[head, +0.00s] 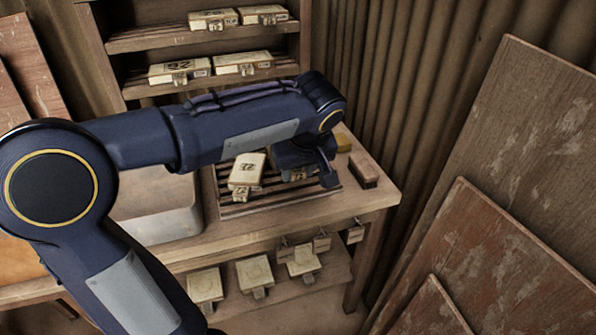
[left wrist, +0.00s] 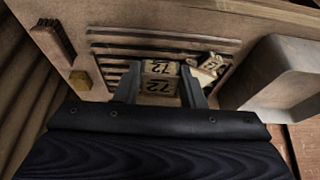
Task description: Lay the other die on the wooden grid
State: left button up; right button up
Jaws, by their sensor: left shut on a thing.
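A cream die marked 72 (head: 247,168) lies slightly askew on the left part of the wooden grid (head: 262,206). It also shows in the left wrist view (left wrist: 211,66), right of my fingers. My left gripper (head: 305,174) is over the right part of the grid. It is shut on another cream die marked 72 (left wrist: 159,85), which sits between the two fingers in the left wrist view. In the head view that die is mostly hidden by the gripper. The held die is at or just above the slats; I cannot tell whether it touches. My right gripper is not in view.
A brush (head: 364,170) and a yellow block (head: 343,142) lie right of the grid. A pale basin (head: 155,210) stands left of it. More dies sit on the back rack (head: 155,40) and the lower shelf (head: 330,275). Boards (head: 500,200) lean at the right.

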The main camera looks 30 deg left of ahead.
pick_arm(q)
send_near(310, 185)
jog(key=s+r, duration=0.1)
jog(key=s+a+r, duration=0.1)
jog(key=shift+s+r, duration=0.25)
jog(key=shift+r, duration=0.15)
jog(key=w+f, duration=0.3)
jog(key=shift+a+f, duration=0.35)
jog(key=shift+f, duration=0.05)
jog(key=shift+w+a+f, duration=0.15)
jog(key=shift+w+f, duration=0.35)
jog(key=shift+f, duration=0.15)
notch_tip(310, 185, down, 3)
jog(key=shift+w+f, duration=0.15)
jog(key=shift+f+b, duration=0.15)
jog(key=shift+b, duration=0.15)
jog(key=o, duration=1.3)
jog(key=shift+c, duration=0.2)
